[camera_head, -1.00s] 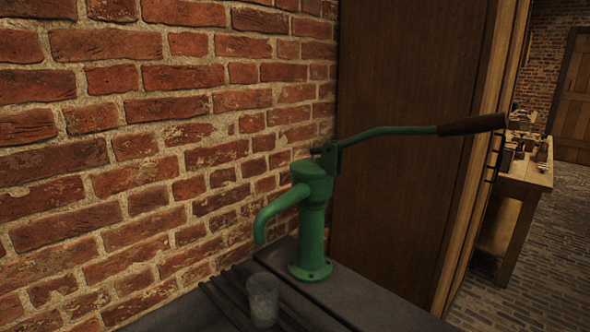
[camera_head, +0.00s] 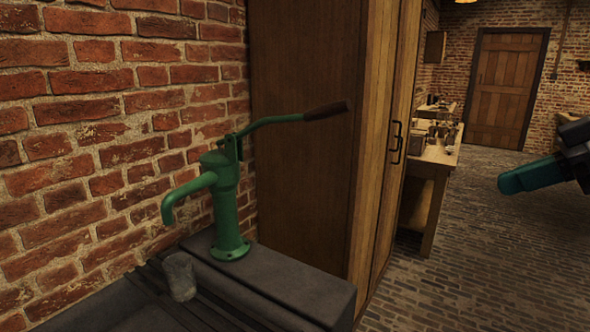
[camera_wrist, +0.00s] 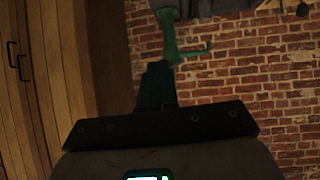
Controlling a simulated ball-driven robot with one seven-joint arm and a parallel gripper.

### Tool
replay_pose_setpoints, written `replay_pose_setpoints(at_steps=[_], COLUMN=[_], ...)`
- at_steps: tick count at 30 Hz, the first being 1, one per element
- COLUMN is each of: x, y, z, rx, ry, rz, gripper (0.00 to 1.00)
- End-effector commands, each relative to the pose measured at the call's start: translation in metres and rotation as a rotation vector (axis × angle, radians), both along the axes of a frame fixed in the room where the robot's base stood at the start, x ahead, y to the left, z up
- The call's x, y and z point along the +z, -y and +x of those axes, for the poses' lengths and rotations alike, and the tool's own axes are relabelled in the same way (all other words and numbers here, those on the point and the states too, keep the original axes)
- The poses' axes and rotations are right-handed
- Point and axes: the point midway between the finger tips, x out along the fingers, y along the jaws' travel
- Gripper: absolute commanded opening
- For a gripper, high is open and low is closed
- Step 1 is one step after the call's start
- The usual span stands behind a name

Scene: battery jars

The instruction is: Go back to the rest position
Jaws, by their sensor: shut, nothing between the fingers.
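My gripper (camera_head: 528,175) shows at the right edge of the head view, with teal fingers pointing left. It is in the air over the brick floor, far from the pump and empty. In the wrist view the dark fingers (camera_wrist: 155,86) are together with nothing between them. The green hand pump (camera_head: 225,205) stands upright on a dark stone ledge, its brown-gripped handle raised to the right. The pump also shows upside down in the wrist view (camera_wrist: 168,35). A clear glass (camera_head: 180,276) stands below the spout, apart from my gripper.
A tall wooden cabinet (camera_head: 305,130) stands right of the pump. Behind it is a wooden workbench (camera_head: 430,165) with small items. A wooden door (camera_head: 502,88) closes the far wall. The brick floor (camera_head: 470,260) at the right is open. A brick wall (camera_head: 110,130) runs along the left.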

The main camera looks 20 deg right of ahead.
Motion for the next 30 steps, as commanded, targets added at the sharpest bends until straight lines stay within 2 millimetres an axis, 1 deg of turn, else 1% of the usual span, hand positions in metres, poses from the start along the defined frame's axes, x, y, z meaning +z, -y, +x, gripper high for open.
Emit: replay_pose_setpoints(at_steps=[7,11,14,17,20,23,24,26,27,29,30], x=[-0.015,-0.029,-0.043,-0.063,-0.093,-0.135,-0.153,-0.182,-0.202,-0.232,-0.253], y=[-0.007,-0.011,-0.016,-0.024,-0.037,-0.055,-0.062,-0.075,-0.084,-0.098,-0.107], z=[0.016,0.028,0.039,0.050,0.064,0.074,0.076,0.077,0.076,0.072,0.067], rx=[-0.015,-0.034,-0.053,-0.079,-0.117,-0.168,-0.192,-0.227,-0.250,-0.286,-0.308], ry=[0.019,0.027,0.030,0.024,0.003,-0.042,-0.065,-0.107,-0.139,-0.190,-0.229], rz=[0.053,0.093,0.132,0.176,0.233,0.291,0.309,0.332,0.342,0.352,0.354], gripper=[0.00,0.00,0.00,0.00,0.00,0.00,0.00,0.00,0.00,0.00,0.00])
